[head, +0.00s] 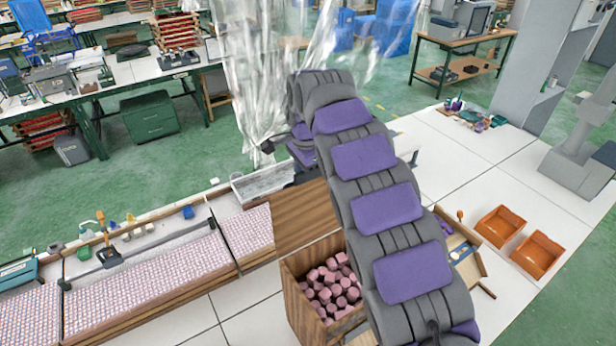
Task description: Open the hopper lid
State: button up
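My purple and grey arm rises through the middle of the head view and bends down at its top. The dark end by the curtain looks like my gripper (268,146); its fingers are too small to tell open from shut. It is above and behind a grey metal trough (250,187). A flat brown wooden panel (303,216) lies right of the pink-patterned conveyor. In front of it, a wooden bin (296,308) is open at the top and holds pink blocks (330,288). I cannot tell which of these is the hopper or its lid; my arm hides part of this area.
A long pink-patterned conveyor bed (150,283) runs to the left. Two orange trays (500,226) and a wooden tray (468,262) are at the right on white tabletop. A clear plastic curtain (262,75) hangs behind my gripper. Green floor (120,180) is open beyond the conveyor.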

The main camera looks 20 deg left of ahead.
jog(key=shift+o, duration=1.2)
jog(key=shift+s+a+f, duration=0.1)
jog(key=shift+f, duration=0.35)
jog(key=shift+d+r, duration=0.15)
jog(key=shift+d, duration=0.05)
notch_tip(320, 180, up, 7)
jog(key=shift+a+f, duration=0.1)
jog(key=shift+a, duration=0.05)
jog(key=shift+d+r, duration=0.2)
jog(key=shift+r, duration=0.1)
notch_tip(320, 180, up, 5)
jog(key=p, duration=0.3)
jog(key=shift+a+p, duration=0.1)
jog(key=shift+p, duration=0.3)
